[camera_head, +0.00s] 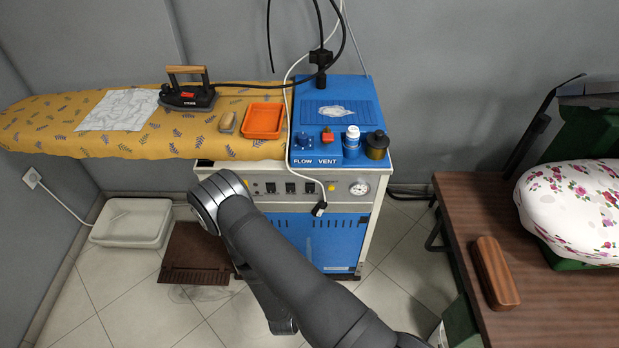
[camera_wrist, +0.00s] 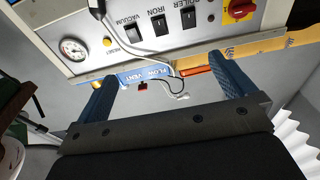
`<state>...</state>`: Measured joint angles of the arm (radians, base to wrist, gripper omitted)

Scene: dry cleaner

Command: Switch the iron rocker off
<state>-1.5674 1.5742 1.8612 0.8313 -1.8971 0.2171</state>
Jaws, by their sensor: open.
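The iron rocker (camera_wrist: 160,25) is a black switch labelled IRON on the white control panel, between the vacuum rocker (camera_wrist: 133,35) and the boiler rocker (camera_wrist: 188,19). In the head view it is the middle (camera_head: 290,188) of three black rockers. I cannot tell which way it is pressed. My gripper (camera_wrist: 167,70) shows its two blue fingers in the wrist view, open and spread wide with nothing between them. The panel lies beyond the fingertips, and they appear apart from it. In the head view my arm hides the gripper.
The panel also bears a pressure gauge (camera_wrist: 74,48), a yellow reset button (camera_wrist: 107,42) and a red knob (camera_wrist: 238,9). A white cable (camera_head: 313,180) with a black end hangs down the panel's front. An ironing board (camera_head: 60,120) and a brown table (camera_head: 550,310) flank the machine.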

